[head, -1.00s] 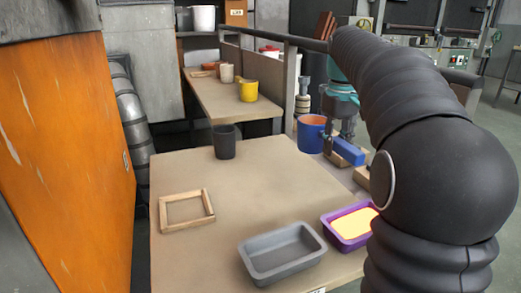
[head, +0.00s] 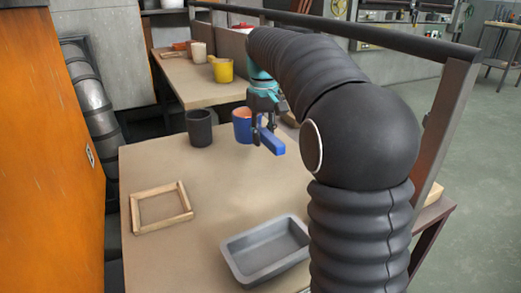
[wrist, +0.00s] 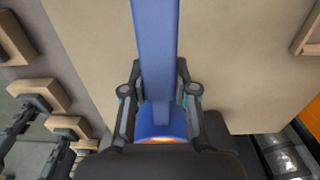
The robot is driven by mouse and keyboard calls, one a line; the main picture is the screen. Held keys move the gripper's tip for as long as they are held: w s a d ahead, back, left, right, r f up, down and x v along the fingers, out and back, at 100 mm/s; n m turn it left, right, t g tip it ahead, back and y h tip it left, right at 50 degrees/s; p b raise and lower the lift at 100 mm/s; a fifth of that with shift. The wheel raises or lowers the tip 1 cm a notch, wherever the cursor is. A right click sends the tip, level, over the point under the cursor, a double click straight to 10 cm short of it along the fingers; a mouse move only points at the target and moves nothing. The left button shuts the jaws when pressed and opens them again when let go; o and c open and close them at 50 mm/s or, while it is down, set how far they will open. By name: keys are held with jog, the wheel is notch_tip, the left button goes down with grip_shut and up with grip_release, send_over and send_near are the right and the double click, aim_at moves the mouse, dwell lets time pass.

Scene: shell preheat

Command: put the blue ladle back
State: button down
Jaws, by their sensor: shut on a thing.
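The blue ladle (head: 242,128) is a blue cup with an orange inside and a thick blue handle. My gripper (head: 263,122) is shut on the handle near the cup. The ladle looks upright by the far end of the table, just right of the dark cup; I cannot tell how high above the surface it is. In the wrist view, the ladle's handle (wrist: 155,35) runs up between the two fingers of my gripper (wrist: 162,92). Most of its cup is hidden behind the dark gripper body there. An empty wooden frame (head: 136,215) lies on the table at left.
The dark cup (head: 199,128) stands close left of the ladle. A grey tray (head: 240,272) sits at the table's (head: 215,195) near side. A yellow pot (head: 222,71) stands on the bench behind. Wooden holders (wrist: 38,95) show left in the wrist view. The table's middle is clear.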

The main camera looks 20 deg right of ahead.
jog(key=shift+w+a+f, duration=0.15)
jog(key=shift+a+f, duration=0.15)
jog(key=shift+f+b, duration=0.35)
jog(key=shift+f, duration=1.5)
jog(key=shift+f, duration=0.1)
jog(key=c, duration=0.9)
grip_release()
notch_tip(320, 180, up, 12)
jog(key=shift+r+p, duration=0.1)
jog(key=shift+p, duration=1.1)
